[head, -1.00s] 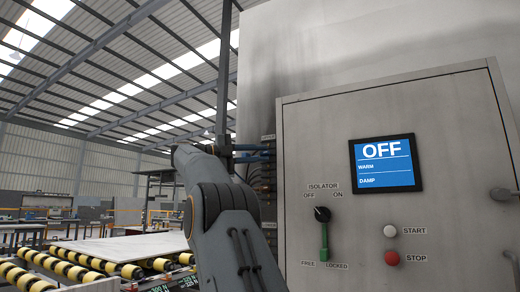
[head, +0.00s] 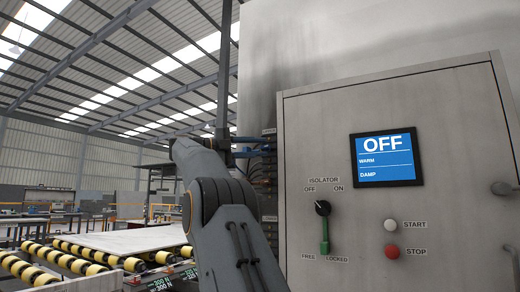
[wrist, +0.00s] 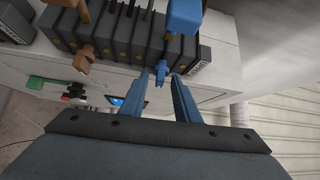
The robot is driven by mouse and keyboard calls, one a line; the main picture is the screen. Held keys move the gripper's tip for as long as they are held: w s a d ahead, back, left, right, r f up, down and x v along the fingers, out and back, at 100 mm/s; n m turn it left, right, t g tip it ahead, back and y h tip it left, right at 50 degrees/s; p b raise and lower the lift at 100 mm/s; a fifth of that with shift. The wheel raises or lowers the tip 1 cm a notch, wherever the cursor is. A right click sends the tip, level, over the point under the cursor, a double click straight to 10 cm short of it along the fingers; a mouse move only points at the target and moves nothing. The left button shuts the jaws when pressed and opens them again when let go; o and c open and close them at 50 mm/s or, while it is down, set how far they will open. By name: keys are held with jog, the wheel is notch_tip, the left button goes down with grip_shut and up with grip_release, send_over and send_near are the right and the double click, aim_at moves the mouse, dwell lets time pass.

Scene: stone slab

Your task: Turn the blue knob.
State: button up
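A small blue knob (wrist: 161,72) sits at the front of a row of dark blocks in the wrist view. My gripper (wrist: 166,78) is open, its two blue-grey fingers pointing at the row with the tips on either side of this knob. I cannot tell whether they touch it. A larger blue part (wrist: 185,16) stands above and to the right. In the head view, blue parts (head: 250,153) show at the cabinet's left side, beyond my arm. My gripper is hidden there.
Brown knobs (wrist: 83,62) stick out of the same dark row (wrist: 125,35) to the left. A roller conveyor (head: 75,262) lies at left.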

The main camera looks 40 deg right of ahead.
jog(key=v, duration=0.7)
jog(key=shift+w, duration=0.1)
